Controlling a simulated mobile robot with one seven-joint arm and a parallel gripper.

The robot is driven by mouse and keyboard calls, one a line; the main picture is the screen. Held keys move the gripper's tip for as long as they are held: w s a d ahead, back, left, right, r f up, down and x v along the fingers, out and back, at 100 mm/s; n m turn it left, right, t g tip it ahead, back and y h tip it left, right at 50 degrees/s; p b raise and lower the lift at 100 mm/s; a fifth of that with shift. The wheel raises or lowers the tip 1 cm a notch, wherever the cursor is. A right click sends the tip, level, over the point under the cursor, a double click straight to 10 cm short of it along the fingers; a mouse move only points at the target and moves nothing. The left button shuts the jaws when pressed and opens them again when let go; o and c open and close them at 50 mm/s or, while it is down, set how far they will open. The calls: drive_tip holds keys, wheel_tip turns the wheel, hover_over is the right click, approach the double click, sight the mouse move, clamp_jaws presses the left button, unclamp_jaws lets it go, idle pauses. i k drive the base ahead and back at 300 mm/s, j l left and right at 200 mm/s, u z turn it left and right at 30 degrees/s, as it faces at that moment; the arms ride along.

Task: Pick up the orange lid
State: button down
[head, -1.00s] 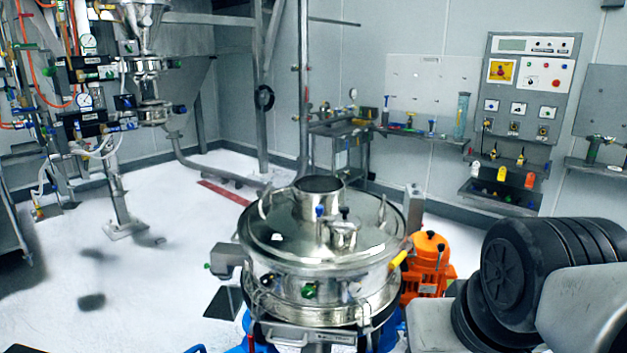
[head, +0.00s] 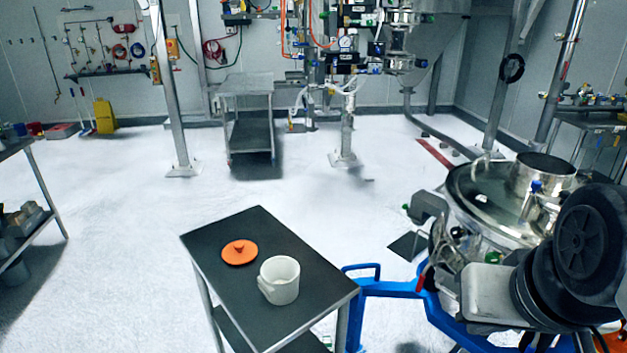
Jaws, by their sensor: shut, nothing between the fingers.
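The orange lid (head: 240,252) lies flat on the dark top of a small table (head: 215,237), left of centre in the head view. It is round, with a small raised grip in its middle. A white pot (head: 279,281) stands upright and open on the same tabletop, to the right of the lid and nearer to me. The two are close together but apart. Links of my arm fill the lower right of the view, well to the right of the table. My gripper does not show.
The steel sifter (head: 480,195) stands at right on a blue frame (head: 395,288), close beside the table. A grey trolley (head: 250,130) stands at the back. A shelf unit (head: 45,190) is at far left. White floor is open left of and behind the table.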

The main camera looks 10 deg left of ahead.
sight(240, 252)
drive_tip(key=i+u, duration=0.1)
drive_tip(key=u, duration=1.45)
drive_tip(key=j+u, duration=0.25)
drive_tip(key=u, duration=0.15)
drive_tip(key=j+u, duration=0.35)
drive_tip(key=i+j+u, duration=0.6)
drive_tip(key=j, duration=0.25)
drive_tip(key=i+z, duration=0.35)
drive_tip(key=i+j+z, duration=0.2)
drive_tip(key=i+z, duration=0.15)
drive_tip(key=i+j+z, duration=0.35)
drive_tip(key=i+z, duration=0.25)
drive_tip(key=z, duration=0.15)
drive_tip(key=i+z, duration=0.2)
drive_tip(key=z, duration=0.15)
drive_tip(key=i+z, duration=0.25)
drive_tip(key=z, duration=0.15)
drive_tip(key=i+j+z, duration=0.15)
drive_tip(key=z, duration=0.25)
drive_tip(key=i+j+z, duration=0.1)
drive_tip(key=i+z, duration=0.25)
drive_tip(key=z, duration=0.15)
drive_tip(key=i+j+z, duration=0.25)
drive_tip(key=z, duration=0.2)
drive_tip(key=i+j+z, duration=0.35)
drive_tip(key=z, duration=0.15)
